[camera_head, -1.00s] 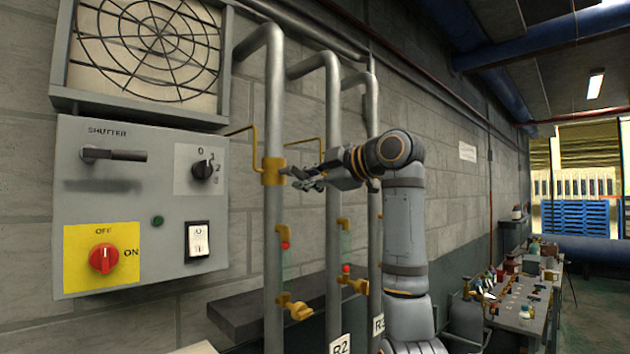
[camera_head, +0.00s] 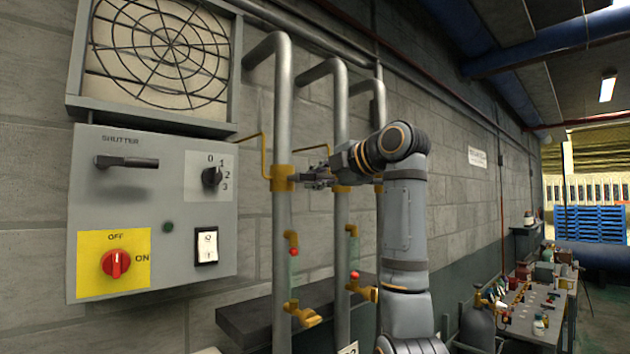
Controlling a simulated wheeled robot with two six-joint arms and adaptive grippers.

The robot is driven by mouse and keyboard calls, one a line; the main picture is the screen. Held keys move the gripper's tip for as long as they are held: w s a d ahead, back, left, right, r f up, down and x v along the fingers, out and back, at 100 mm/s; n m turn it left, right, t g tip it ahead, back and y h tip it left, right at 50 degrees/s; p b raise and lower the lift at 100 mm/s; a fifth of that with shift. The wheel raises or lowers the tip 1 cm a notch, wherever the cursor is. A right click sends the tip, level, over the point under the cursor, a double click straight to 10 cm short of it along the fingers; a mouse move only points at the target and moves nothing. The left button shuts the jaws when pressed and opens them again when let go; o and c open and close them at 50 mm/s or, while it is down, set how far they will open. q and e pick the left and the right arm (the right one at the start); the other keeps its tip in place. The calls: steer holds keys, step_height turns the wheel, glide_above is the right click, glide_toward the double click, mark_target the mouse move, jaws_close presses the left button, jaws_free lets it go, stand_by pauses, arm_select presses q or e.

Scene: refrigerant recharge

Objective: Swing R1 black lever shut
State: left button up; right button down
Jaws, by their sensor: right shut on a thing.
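The leftmost grey pipe (camera_head: 283,228) carries a brass valve body (camera_head: 283,178) at mid-height; this looks like the R1 line, though its label is out of view. My right gripper (camera_head: 312,178) reaches in from the right, just right of that valve. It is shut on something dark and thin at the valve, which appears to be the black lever. The fingers cover most of it, so the lever's exact angle cannot be told. My left gripper is not in view.
A second pipe (camera_head: 341,215) and a third pipe stand close behind, near my right wrist. A grey control panel (camera_head: 150,215) with a red knob hangs at left below a fan grille (camera_head: 160,55). A dark shelf (camera_head: 245,318) is low behind the pipes. A cluttered bench (camera_head: 545,320) stands at right.

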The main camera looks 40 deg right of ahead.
steer(key=shift+f, duration=0.1)
steer(key=c, duration=1.3)
jaws_free()
steer(key=shift+s, duration=0.25)
steer(key=shift+s, duration=0.1)
steer(key=a+v, duration=0.1)
steer(key=v, duration=1)
steer(key=shift+s+d+r, duration=0.25)
steer(key=shift+s+d, duration=0.05)
steer(key=shift+d, duration=0.2)
steer(key=shift+s, duration=0.1)
